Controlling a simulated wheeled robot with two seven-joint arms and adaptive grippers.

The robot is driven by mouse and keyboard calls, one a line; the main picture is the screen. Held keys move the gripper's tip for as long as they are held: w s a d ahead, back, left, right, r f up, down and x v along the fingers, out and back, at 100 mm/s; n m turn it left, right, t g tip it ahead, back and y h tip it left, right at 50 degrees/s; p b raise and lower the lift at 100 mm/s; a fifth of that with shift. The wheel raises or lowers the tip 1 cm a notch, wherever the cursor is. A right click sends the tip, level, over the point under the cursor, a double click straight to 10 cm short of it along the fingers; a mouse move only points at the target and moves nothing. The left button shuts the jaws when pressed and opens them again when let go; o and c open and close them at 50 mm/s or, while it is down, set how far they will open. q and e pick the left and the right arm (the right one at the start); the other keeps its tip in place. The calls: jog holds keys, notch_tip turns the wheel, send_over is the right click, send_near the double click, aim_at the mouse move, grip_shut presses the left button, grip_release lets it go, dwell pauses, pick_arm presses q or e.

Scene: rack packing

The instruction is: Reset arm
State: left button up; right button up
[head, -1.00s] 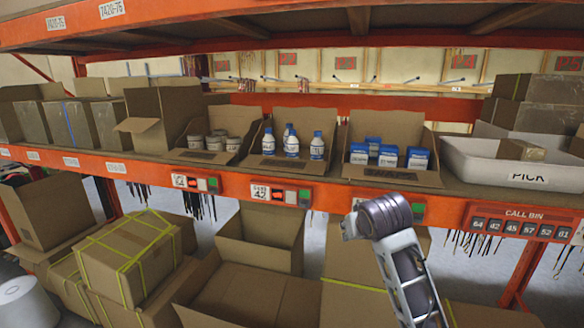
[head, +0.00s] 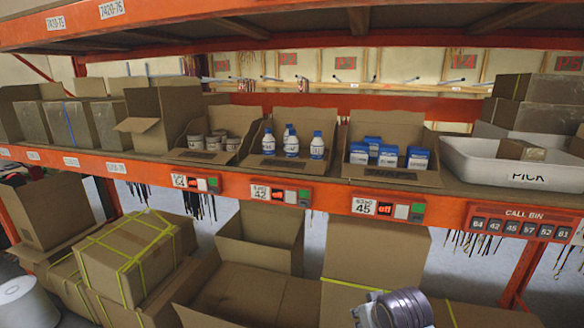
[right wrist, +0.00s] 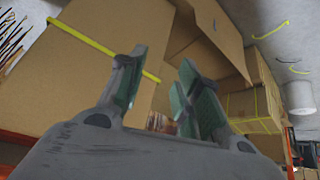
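My right arm shows only as a rounded link at the bottom right of the head view. In the right wrist view my right gripper (right wrist: 160,90) has its two green-padded fingers apart with nothing between them. Cardboard boxes lie beyond the fingers, and one with a yellow strap (right wrist: 95,60) is close on the left. My left gripper and left arm are not in the head view.
The orange shelf (head: 240,190) holds open boxes of jars (head: 219,140), white-blue bottles (head: 291,144) and blue cartons (head: 388,155). A white PICK tray (head: 470,170) stands at right. Below are strapped cartons (head: 130,255) and an open box (head: 250,290).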

jog(key=shift+s+d+f+g, duration=0.8)
jog(key=shift+s+f, duration=2.1)
jog(key=shift+s, duration=1.75)
jog(key=shift+s+d+f+g, duration=0.75)
jog(key=shift+s+f, duration=2.1)
jog(key=shift+s, duration=1.8)
notch_tip(320, 180, down, 34)
jog(key=s+r+g, duration=0.1)
jog(key=s, duration=0.2)
jog(key=s+d+f, duration=0.2)
jog(key=s+f, duration=0.8)
jog(key=s, duration=0.1)
jog(key=s+d+f+g, duration=0.1)
jog(key=s+d+f, duration=0.1)
jog(key=s+f, duration=0.7)
jog(key=shift+s+f+n, duration=0.3)
jog(key=shift+s+f, duration=0.05)
jog(key=shift+s, duration=0.55)
